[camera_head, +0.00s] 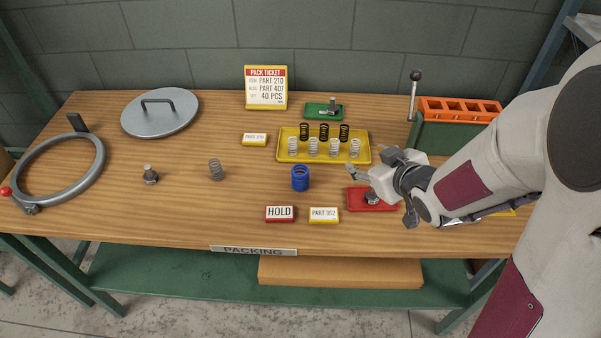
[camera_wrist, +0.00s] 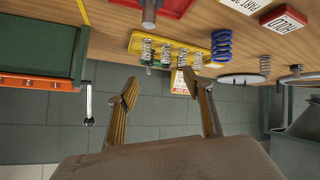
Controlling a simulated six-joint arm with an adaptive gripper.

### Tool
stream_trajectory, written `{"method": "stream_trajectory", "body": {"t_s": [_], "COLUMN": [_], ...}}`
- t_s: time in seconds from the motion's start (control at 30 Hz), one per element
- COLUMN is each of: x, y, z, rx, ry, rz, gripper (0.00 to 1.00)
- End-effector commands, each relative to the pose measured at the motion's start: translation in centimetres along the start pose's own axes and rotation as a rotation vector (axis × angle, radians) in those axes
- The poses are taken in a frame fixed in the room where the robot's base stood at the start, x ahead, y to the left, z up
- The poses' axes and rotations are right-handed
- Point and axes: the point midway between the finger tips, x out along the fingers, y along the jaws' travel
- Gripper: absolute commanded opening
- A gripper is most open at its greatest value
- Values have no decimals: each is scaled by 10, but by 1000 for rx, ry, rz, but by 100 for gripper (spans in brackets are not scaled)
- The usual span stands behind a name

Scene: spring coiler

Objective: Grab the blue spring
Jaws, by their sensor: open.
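The blue spring (camera_head: 300,178) stands upright on the wooden table, near the middle in the head view. It also shows at the upper right of the wrist view (camera_wrist: 222,46), where the picture is upside down. My gripper (camera_head: 378,193) is to the right of the spring, over the area of the red tray, apart from the spring. In the wrist view its two fingers (camera_wrist: 163,86) are spread with nothing between them.
A yellow tray (camera_head: 283,158) with several white and black springs lies behind the blue spring. A red tray (camera_head: 356,206) with a metal part is to its right. HOLD (camera_head: 280,214) and PART 352 (camera_head: 324,215) signs stand in front; a grey spring (camera_head: 216,170) stands left.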

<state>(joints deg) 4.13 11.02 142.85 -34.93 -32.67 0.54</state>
Motion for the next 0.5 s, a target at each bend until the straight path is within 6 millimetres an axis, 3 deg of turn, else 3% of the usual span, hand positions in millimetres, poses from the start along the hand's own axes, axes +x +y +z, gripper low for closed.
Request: {"method": "stream_trajectory", "body": {"t_s": [0.2,0.5], "x": [25,45], "y": [-28,-70], "z": [5,11], "rx": [-8,17], "ry": [82,210], "rz": [-98,-241], "gripper": [51,51]}}
